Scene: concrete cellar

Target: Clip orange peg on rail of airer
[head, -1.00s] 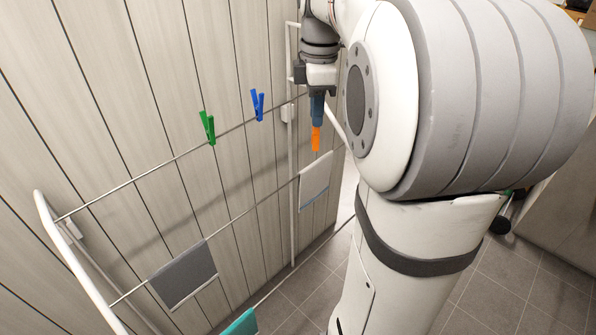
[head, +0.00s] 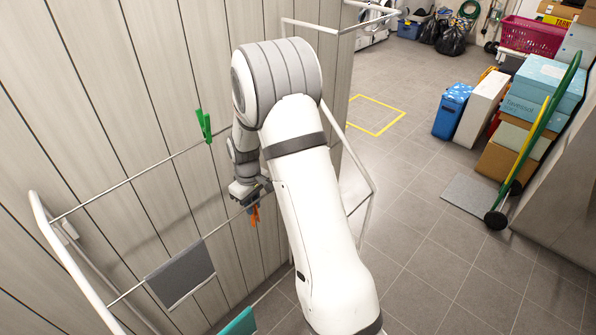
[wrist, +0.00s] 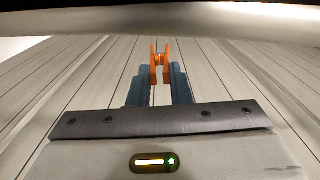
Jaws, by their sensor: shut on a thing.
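The orange peg (head: 255,216) hangs from my gripper (head: 254,204) in the head view, by the far end of the airer's middle rail (head: 222,224). In the wrist view the peg (wrist: 160,66) stands between the two blue-grey fingers of my gripper (wrist: 160,86), which are shut on it. A broad pale bar crosses the top of the wrist view; I cannot tell whether it is a rail. I cannot tell whether the peg touches the rail. The airer (head: 60,246) has a white frame and thin rails. My arm hides part of it.
A green peg (head: 204,126) sits on the back rail. A grey cloth (head: 180,273) hangs on the middle rail and a teal cloth (head: 240,323) at the front. A plank wall (head: 120,90) is close behind.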

